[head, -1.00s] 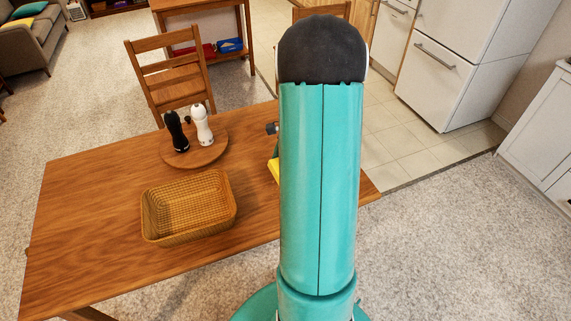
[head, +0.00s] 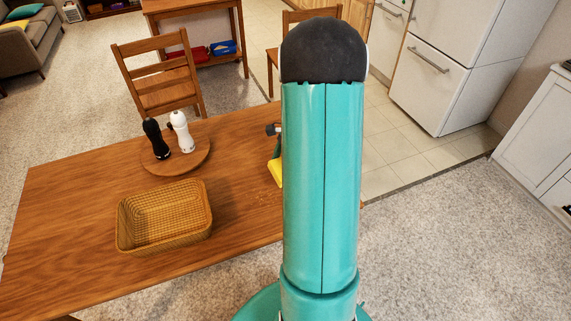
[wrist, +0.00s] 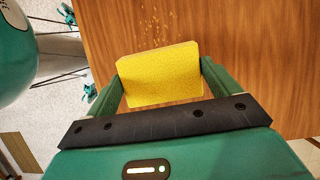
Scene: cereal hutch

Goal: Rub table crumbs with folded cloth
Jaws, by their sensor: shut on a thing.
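A folded yellow cloth (wrist: 160,75) sits between the two green fingers of my gripper (wrist: 158,82) in the wrist view. The gripper is shut on it. In the head view a strip of the yellow cloth (head: 275,173) shows just left of my teal arm, which hides most of it and the gripper. Tan crumbs (wrist: 158,25) lie scattered on the wooden table (wrist: 225,40), just beyond the cloth's far edge in the wrist view. I cannot tell whether the cloth touches the table.
A wicker basket (head: 165,243) stands on the table at left. Behind it a round wooden board (head: 185,163) holds a black mill (head: 156,140) and a white mill (head: 182,134). A chair (head: 165,85) stands at the far side.

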